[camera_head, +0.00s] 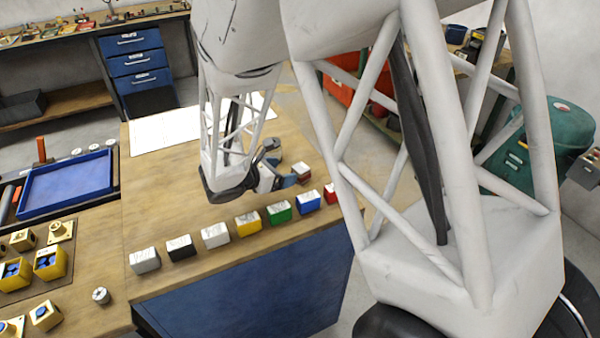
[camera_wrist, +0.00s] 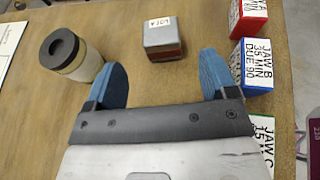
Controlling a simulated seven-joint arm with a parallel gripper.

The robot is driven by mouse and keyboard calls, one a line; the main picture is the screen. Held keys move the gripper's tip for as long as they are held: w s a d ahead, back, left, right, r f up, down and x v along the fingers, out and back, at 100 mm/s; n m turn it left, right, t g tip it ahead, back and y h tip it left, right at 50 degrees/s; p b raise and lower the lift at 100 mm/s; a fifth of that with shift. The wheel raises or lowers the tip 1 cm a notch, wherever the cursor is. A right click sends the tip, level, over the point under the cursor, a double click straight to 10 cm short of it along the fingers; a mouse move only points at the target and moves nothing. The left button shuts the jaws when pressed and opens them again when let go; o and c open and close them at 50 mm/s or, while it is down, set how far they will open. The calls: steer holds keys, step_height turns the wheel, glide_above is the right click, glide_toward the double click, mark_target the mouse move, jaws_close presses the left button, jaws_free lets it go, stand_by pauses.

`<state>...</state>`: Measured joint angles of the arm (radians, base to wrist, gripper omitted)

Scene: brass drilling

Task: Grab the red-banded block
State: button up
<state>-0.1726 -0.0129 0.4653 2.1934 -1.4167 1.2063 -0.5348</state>
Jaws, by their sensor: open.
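The red-banded block (camera_wrist: 163,40) has a grey top with a small label and a red band around its side. It stands on the wooden bench, just beyond and between my fingertips in the wrist view. In the head view the red-banded block (camera_head: 302,173) shows at the right of my gripper (camera_head: 276,178). My gripper (camera_wrist: 162,78) has two blue fingers spread apart, with bare wood between them. The block is apart from both fingers. Part of the gripper is hidden by its own wrist in the head view.
A dark-capped cylinder (camera_wrist: 70,52) stands close beside the left finger in the wrist view. Labelled red (camera_wrist: 248,17), blue (camera_wrist: 252,66) and green blocks are at the right. The row continues with a yellow block (camera_head: 248,224) and others along the bench's front edge.

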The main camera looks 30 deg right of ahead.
mark_target(299, 168)
steer(key=shift+d, duration=0.15)
steer(key=shift+x, duration=1.2)
steer(key=shift+x, duration=2.6)
steer(key=shift+c, duration=0.4)
steer(key=c, duration=1.3)
steer(key=shift+c, duration=0.2)
steer(key=shift+r, duration=0.1)
steer(key=shift+r, duration=4.9)
